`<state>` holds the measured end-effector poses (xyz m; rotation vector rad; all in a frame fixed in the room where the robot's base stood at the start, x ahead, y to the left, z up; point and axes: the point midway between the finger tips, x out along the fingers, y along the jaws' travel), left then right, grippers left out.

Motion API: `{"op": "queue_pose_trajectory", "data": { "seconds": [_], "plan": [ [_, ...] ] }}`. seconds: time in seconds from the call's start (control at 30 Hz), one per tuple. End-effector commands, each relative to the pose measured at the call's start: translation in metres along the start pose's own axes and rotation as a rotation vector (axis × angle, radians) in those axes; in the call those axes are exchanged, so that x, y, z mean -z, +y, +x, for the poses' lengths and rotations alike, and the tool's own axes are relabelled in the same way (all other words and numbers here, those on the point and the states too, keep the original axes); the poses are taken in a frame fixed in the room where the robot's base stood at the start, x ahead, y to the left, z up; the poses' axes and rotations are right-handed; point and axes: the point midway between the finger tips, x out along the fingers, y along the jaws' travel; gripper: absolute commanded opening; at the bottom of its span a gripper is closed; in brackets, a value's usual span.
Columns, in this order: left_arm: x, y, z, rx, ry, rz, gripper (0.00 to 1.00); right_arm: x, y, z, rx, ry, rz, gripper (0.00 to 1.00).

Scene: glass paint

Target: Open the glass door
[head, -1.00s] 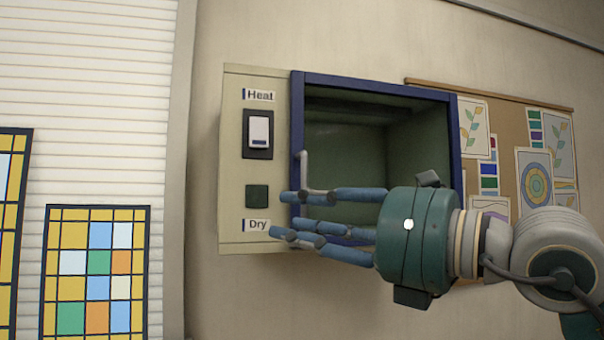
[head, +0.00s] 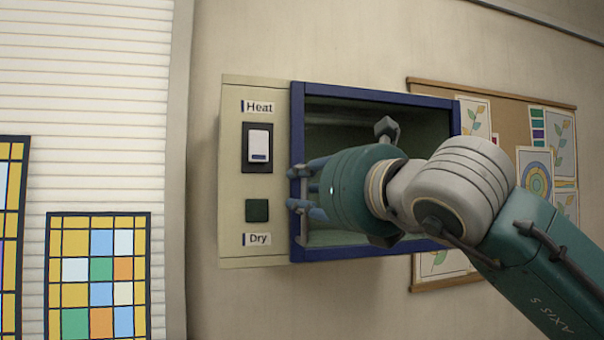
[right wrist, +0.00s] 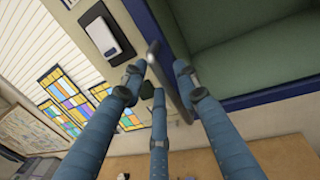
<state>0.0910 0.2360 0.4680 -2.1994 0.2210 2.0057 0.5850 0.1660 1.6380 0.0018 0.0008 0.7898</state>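The glass door (head: 345,112) is set in a blue frame on the wall cabinet and looks closed; a dark green interior shows through it. Its grey bar handle (right wrist: 173,90) is mostly hidden by my fingers in the head view. My right gripper (head: 298,188) is at the door's left edge. In the right wrist view its blue fingers (right wrist: 160,82) are spread, with the handle passing between the right finger and the other two. I cannot tell whether any finger touches it. My left gripper is not in view.
A beige panel (head: 232,180) left of the door carries a white Heat switch (head: 259,146) and a green Dry button (head: 257,210). A corkboard (head: 505,92) with pictures hangs at right. Colored glass panels (head: 100,268) stand at left. A wooden surface (right wrist: 190,160) lies below.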

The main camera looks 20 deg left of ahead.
Motion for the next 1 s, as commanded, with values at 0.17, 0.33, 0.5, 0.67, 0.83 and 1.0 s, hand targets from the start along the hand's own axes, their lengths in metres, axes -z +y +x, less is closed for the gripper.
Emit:
{"op": "queue_pose_trajectory", "data": {
  "seconds": [0.17, 0.33, 0.5, 0.67, 0.83, 1.0],
  "plan": [
    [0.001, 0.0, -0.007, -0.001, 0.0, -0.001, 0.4, 0.0, 0.0, 0.011, 0.0, 0.0, -0.001, 0.3],
    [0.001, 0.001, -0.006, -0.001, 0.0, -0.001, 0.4, 0.001, 0.0, 0.012, 0.0, 0.0, -0.001, 0.3],
    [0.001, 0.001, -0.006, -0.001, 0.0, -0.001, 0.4, 0.001, 0.0, 0.012, 0.0, 0.0, -0.001, 0.14],
    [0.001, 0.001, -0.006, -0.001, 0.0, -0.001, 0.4, 0.001, 0.0, 0.011, 0.0, 0.0, -0.001, 0.0],
    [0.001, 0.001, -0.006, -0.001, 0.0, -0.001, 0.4, 0.001, 0.0, 0.011, -0.001, 0.0, -0.001, 0.0],
    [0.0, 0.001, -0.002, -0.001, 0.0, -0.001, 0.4, 0.002, -0.001, 0.001, -0.025, -0.001, 0.001, 0.0]
  ]
}}
